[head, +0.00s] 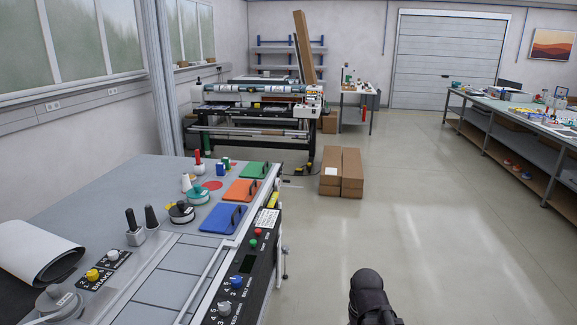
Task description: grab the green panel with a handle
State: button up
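The green panel (249,170) lies flat on the grey worktop near its far right edge. It has a dark handle on its right side. An orange panel (238,190) and a blue panel (217,219), each with a dark handle, lie nearer in the same row. A dark rounded part of my own arm stands at the bottom, right of the worktop and well apart from the panels. My gripper cannot be made out in this view.
The grey worktop (110,195) carries several spools and knobs left of the panels. A control strip (247,262) with buttons runs along its right edge. Cardboard boxes (352,172) stand on the floor beyond. The floor (430,235) to the right is clear.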

aim_at(254, 169)
jog(key=z, duration=0.35)
jog(key=i, duration=0.8)
jog(key=z, duration=0.4)
jog(key=i, duration=1.55)
jog(key=u, duration=0.45)
jog(key=i, duration=0.8)
jog(key=u, duration=0.5)
jog(key=i, duration=0.6)
jog(key=u, duration=0.25)
